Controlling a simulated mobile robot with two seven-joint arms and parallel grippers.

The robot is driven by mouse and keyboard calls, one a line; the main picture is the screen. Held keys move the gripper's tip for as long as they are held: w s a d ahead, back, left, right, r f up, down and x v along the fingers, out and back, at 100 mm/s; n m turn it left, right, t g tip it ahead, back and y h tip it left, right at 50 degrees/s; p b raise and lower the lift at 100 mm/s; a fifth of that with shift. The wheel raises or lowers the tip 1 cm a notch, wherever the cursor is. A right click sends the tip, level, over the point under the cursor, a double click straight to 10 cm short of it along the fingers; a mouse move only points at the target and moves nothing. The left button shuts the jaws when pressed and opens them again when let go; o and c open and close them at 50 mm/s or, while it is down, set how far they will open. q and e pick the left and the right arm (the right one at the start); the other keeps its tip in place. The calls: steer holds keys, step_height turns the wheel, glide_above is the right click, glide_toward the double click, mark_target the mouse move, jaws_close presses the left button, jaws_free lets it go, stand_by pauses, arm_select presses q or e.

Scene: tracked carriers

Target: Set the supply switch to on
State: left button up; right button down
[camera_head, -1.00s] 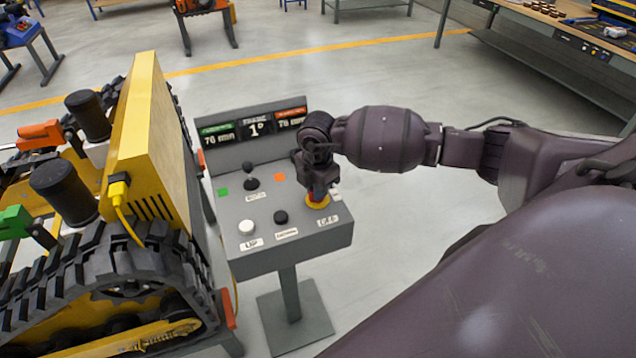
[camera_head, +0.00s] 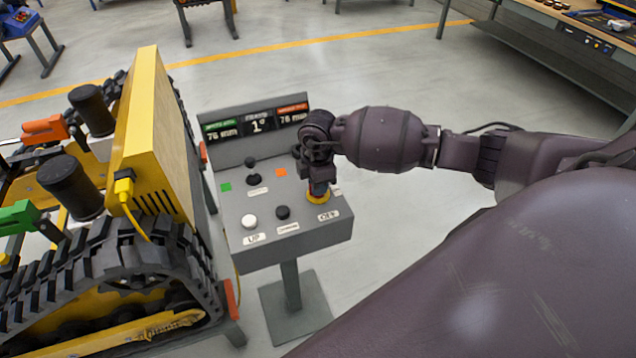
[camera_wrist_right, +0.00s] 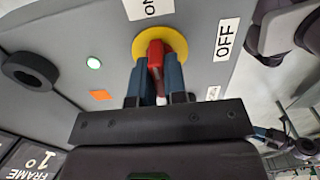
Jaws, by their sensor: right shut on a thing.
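The supply switch (camera_wrist_right: 155,54) is a red knob on a yellow disc, on the sloping top of a grey control panel. In the right wrist view an ON label (camera_wrist_right: 149,8) lies above the disc and an OFF label (camera_wrist_right: 223,40) to its right. My right gripper (camera_wrist_right: 154,76) is shut on the red knob, one blue-grey finger on each side. The knob looks upright in that view, towards the ON label, but its exact setting is hard to tell. In the head view my right gripper (camera_head: 318,186) hides the knob; the yellow disc (camera_head: 319,199) shows below it. My left gripper is out of view.
The panel (camera_head: 262,255) also has a white button (camera_head: 249,221), a black button (camera_head: 283,212), a black joystick (camera_head: 254,179) and a display (camera_head: 257,124). A yellow tracked carrier (camera_head: 158,130) stands close on its left.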

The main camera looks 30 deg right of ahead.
steer(key=shift+d+r, duration=0.1)
steer(key=c, duration=1.2)
jaws_free()
steer(key=shift+o, duration=0.2)
step_height(320, 180, up, 11)
steer(key=shift+b, duration=0.4)
